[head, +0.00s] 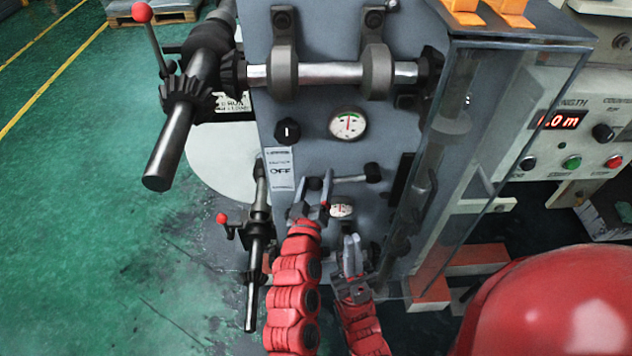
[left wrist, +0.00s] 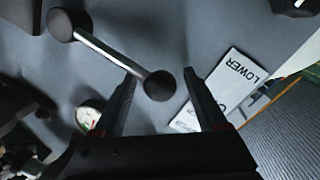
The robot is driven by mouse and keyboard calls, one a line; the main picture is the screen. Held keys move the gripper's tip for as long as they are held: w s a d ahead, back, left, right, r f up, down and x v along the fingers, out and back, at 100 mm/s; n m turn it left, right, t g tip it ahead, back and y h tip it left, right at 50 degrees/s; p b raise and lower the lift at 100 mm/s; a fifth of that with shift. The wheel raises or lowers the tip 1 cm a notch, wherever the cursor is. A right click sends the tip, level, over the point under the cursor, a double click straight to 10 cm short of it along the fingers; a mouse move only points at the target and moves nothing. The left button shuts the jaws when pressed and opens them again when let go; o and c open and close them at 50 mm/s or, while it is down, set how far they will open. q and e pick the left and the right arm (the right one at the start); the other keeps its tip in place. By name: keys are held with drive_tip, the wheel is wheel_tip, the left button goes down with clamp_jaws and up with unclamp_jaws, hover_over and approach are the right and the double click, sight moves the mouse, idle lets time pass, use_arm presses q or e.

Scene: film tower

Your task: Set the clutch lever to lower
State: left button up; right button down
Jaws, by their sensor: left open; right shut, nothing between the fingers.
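The clutch lever (head: 350,179) is a short silver bar with black knobs at both ends, lying about horizontal on the grey panel. In the left wrist view the same lever (left wrist: 110,55) runs diagonally. My left gripper (head: 312,194) is open at the lever's left knob. In the left wrist view that knob shows between the fingertips of the left gripper (left wrist: 160,90); contact cannot be told. A white label (head: 280,170) left of the lever reads OFF in the middle; LOWER is legible on the label (left wrist: 232,78) in the wrist view. My right gripper (head: 350,245) is shut and empty, lower down.
A round gauge (head: 348,123) and a black knob (head: 287,131) sit above the lever. A small gauge (head: 341,211) lies just below it. A red-knobbed lever on a shaft (head: 251,285) stands at left. A clear guard (head: 480,130) borders the panel's right side.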

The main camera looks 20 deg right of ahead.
use_arm(q)
drive_tip(key=shift+c, duration=0.3)
clamp_jaws()
drive_tip(key=shift+s+f, duration=0.1)
drive_tip(key=shift+f, duration=0.15)
idle(0.8)
